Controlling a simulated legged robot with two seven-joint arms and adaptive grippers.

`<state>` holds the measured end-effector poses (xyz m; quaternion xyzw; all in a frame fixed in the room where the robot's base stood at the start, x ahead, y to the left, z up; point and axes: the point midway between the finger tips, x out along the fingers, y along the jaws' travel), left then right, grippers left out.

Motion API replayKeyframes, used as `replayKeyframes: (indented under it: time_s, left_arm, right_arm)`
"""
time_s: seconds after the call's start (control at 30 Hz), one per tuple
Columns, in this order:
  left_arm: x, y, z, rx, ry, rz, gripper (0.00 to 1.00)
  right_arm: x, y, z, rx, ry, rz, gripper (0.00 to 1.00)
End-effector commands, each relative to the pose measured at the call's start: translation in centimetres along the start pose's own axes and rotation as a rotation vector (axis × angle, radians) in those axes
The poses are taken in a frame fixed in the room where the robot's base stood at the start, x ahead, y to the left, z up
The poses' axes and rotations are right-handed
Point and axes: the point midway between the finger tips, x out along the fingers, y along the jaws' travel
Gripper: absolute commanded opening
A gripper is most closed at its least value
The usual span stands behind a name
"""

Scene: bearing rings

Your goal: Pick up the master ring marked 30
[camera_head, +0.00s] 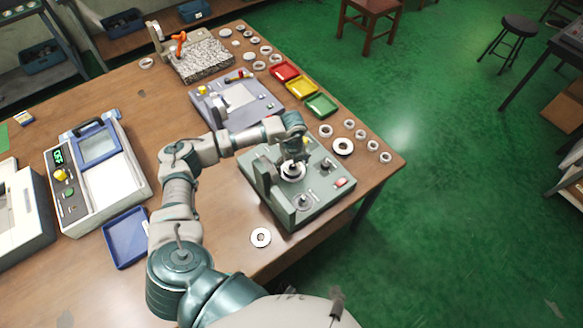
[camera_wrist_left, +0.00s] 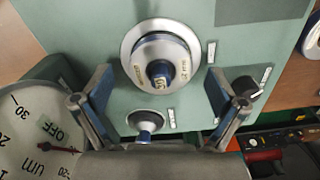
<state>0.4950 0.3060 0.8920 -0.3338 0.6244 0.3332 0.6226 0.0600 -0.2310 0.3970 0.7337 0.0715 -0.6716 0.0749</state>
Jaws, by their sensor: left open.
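A metal ring (camera_wrist_left: 181,52) with dark lettering sits around a blue-tipped post on the grey-green gauge fixture (camera_head: 312,193). A "30" seems to show at its middle in the left wrist view; the rest of the lettering is hard to read. In the head view, this ring (camera_head: 293,171) appears as a pale disc on the fixture. My left gripper (camera_wrist_left: 158,78) is open, its fingers spread to either side of the ring and apart from it. In the head view, the left gripper (camera_head: 293,135) hangs above the fixture. My right gripper is not in view.
A dial gauge (camera_wrist_left: 30,130) stands beside the left finger, and a small knob (camera_wrist_left: 146,120) lies below the ring. Loose rings (camera_head: 343,147) lie right of the fixture; another ring (camera_head: 261,237) lies in front. A green tray (camera_head: 321,105) stands behind.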

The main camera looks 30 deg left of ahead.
Motion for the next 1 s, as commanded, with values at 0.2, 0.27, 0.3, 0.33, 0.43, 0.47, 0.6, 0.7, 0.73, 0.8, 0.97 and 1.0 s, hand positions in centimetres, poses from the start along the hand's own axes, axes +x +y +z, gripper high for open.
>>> replayKeyframes:
  time_s: [0.2,0.27,0.3,0.33,0.43,0.47,0.6,0.7,0.73,0.8,0.97,1.0]
  left_arm:
    - [0.8,0.1,0.2,0.000,0.001,-0.002,0.96]
    - [0.8,0.2,0.2,0.000,0.002,-0.002,0.96]
    - [0.8,0.2,0.3,0.000,0.002,-0.003,0.94]
    - [0.8,0.2,0.3,0.000,0.002,-0.002,0.86]
    - [0.8,0.2,0.3,0.000,0.003,-0.002,0.61]
    - [0.8,0.2,0.3,0.000,0.003,-0.002,0.54]
    - [0.9,0.2,0.3,0.000,0.003,-0.002,0.19]
    - [0.8,0.1,0.3,-0.001,0.002,-0.002,0.11]
    - [0.8,0.1,0.3,-0.001,0.002,-0.002,0.11]
    - [0.8,0.1,0.3,-0.001,0.001,-0.001,0.11]
    - [-0.1,0.1,0.3,-0.001,0.002,-0.004,0.11]
    - [-0.7,0.1,0.3,-0.001,0.002,-0.005,0.11]
  right_arm:
    - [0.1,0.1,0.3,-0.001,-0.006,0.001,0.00]
    - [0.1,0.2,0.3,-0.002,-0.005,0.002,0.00]
    - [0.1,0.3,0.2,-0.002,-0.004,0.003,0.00]
    - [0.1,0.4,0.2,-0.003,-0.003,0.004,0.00]
    - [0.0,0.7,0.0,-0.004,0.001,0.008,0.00]
    - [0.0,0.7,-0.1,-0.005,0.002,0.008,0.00]
    - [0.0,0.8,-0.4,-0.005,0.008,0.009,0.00]
    - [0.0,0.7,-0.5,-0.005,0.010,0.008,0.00]
    - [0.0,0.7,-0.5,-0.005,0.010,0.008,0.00]
    - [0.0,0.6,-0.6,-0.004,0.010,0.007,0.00]
    - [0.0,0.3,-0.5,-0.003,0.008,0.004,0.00]
    - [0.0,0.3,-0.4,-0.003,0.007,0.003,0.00]
